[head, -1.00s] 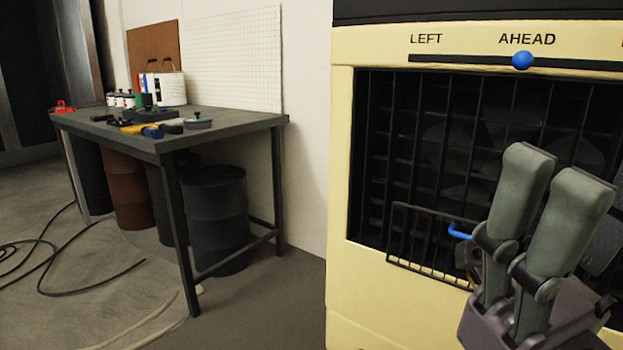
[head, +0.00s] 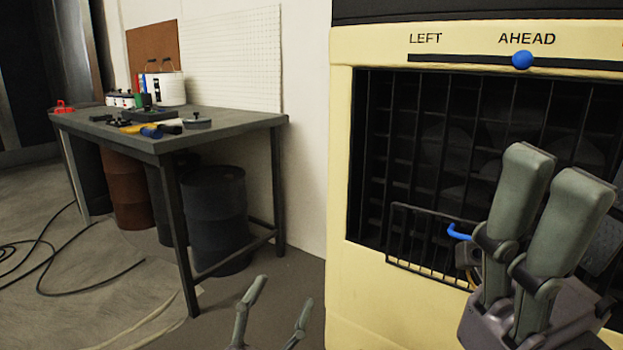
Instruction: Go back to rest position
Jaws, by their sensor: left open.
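My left gripper (head: 282,290) shows at the bottom of the head view, left of the cream cabinet (head: 342,200). Its two thin grey-green fingers stand apart with nothing between them. Its base is cut off by the lower edge. My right gripper (head: 550,175) is large and close at the lower right, in front of the cabinet's dark grille (head: 400,130). Its two thick grey-green fingers point up, side by side. The angle does not show how far apart they are.
The cabinet has a slider with a blue knob (head: 522,60) at AHEAD. A small wire rack (head: 425,245) and a blue handle (head: 459,232) sit low on the grille. A workbench (head: 240,121) with tools stands left, drums (head: 215,215) beneath. A black cable (head: 90,290) lies on the floor.

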